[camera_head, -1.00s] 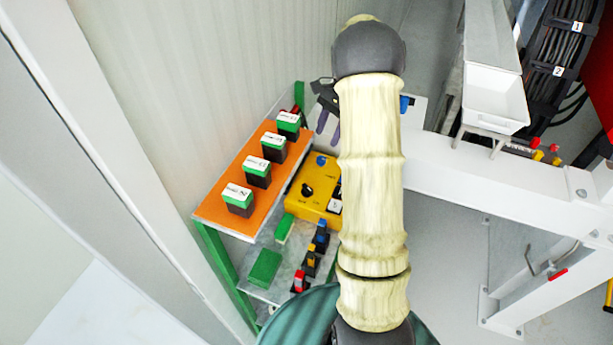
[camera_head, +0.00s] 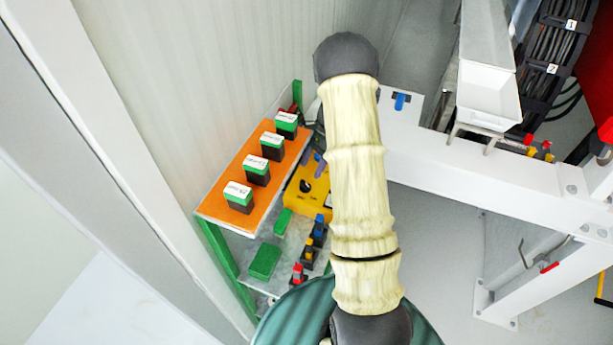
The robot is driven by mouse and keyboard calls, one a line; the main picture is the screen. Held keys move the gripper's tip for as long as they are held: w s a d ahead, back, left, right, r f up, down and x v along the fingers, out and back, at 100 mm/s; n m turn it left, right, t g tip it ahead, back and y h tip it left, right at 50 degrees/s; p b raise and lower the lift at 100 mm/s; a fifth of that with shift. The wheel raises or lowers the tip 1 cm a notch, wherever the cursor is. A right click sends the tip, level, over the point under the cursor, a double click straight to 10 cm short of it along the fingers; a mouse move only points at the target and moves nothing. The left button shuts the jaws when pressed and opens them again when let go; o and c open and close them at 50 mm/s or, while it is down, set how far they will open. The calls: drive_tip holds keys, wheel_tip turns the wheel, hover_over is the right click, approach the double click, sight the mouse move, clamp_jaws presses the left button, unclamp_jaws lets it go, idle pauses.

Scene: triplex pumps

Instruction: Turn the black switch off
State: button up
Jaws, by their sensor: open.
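The black switch (camera_head: 306,186) is a round black knob on the yellow box (camera_head: 303,207), which sits on the lower grey shelf. My gripper (camera_head: 313,162) is partly hidden behind my arm. Its purple-grey fingertips show apart, above the back part of the yellow box, a little beyond the knob in the picture. Nothing shows between the fingers. The right part of the yellow box is hidden by my arm. I cannot tell the knob's exact setting at this size.
An orange shelf (camera_head: 218,207) with several green-and-black labelled blocks stands left of the box. Green blocks (camera_head: 265,261) and small blue, yellow and red-topped switches (camera_head: 309,251) sit in front. A white beam (camera_head: 450,165) runs to the right. A corrugated wall (camera_head: 190,90) closes the left.

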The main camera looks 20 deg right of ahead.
sight(305, 183)
drive_tip(key=p+x, duration=0.1)
drive_tip(key=x, duration=0.5)
drive_tip(key=c, duration=0.7)
